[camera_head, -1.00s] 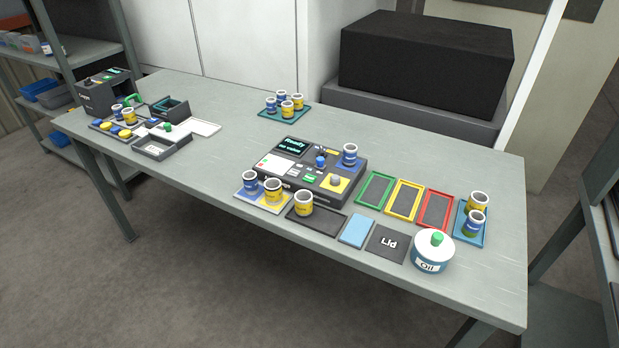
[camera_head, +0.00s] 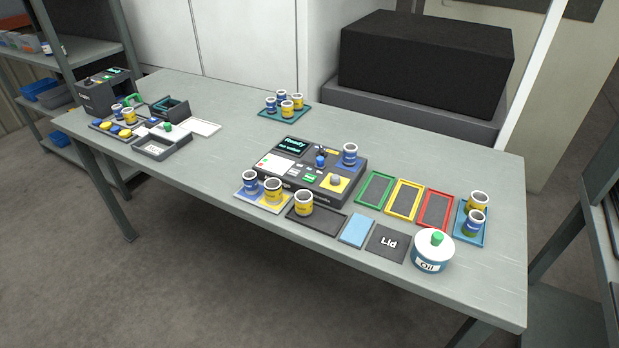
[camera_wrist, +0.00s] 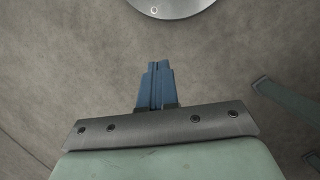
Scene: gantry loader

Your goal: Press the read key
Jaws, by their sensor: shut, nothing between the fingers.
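A dark tester box (camera_head: 290,196) stands in the middle of the bench in the head view. Its screen (camera_head: 292,145) reads "Ready" with a smaller line below. A green key (camera_head: 309,178) and other small keys are on its top face; their labels are too small to read, so I cannot tell which is the read key. My gripper (camera_wrist: 158,88) shows only in the wrist view, its blue fingers shut together and empty over grey floor. It is out of the head view, away from the box.
Blue and yellow cups stand on and around the box. Green (camera_head: 377,189), yellow (camera_head: 404,201) and red (camera_head: 435,210) frames lie to its right. A white-topped oil pot (camera_head: 433,262) stands near the front edge.

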